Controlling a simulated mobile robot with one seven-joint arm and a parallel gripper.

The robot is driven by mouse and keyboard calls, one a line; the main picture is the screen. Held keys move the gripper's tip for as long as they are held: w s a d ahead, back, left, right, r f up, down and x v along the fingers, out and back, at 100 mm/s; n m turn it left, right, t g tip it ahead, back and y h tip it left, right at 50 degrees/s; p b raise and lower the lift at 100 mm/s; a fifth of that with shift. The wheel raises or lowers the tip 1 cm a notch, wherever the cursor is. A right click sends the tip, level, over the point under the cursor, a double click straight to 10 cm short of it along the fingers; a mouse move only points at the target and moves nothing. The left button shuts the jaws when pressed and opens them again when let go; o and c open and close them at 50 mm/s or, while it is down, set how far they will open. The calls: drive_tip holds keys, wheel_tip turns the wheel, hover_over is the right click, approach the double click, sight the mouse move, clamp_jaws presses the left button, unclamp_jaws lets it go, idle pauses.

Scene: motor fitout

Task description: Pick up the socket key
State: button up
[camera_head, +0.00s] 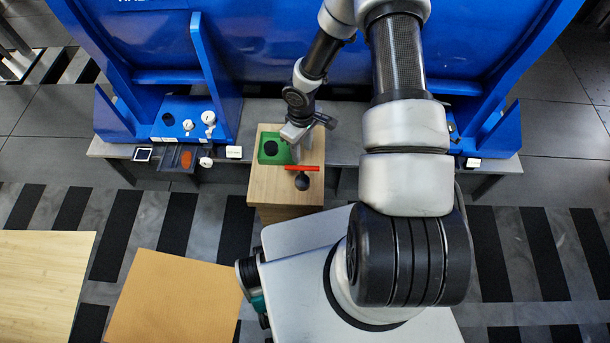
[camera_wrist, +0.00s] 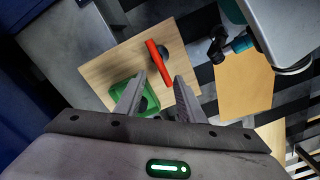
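A red bar (camera_head: 301,168) with a dark round part (camera_head: 303,182) beside it, which looks like the socket key, is on the wooden block top (camera_head: 262,190). The red bar (camera_wrist: 157,62) also shows in the wrist view, just beyond my fingertips. My gripper (camera_wrist: 160,78) is open, with a clear gap between its fingers and nothing held. In the head view, my gripper (camera_head: 296,150) is over the block top, just behind the red bar; its fingers are partly hidden there.
A green holder (camera_head: 273,149) with a dark round centre sits left of my gripper on the block top. A grey bench (camera_head: 345,150) runs behind, with small parts on its left. Blue panels (camera_head: 270,60) rise at the back. Wooden surfaces stand at the front left.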

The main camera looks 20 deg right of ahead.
sight(302, 175)
wheel_tip(302, 175, down, 17)
drive_tip(key=b, duration=0.3)
drive_tip(key=shift+b, duration=0.3)
drive_tip(key=shift+r, duration=0.1)
clamp_jaws()
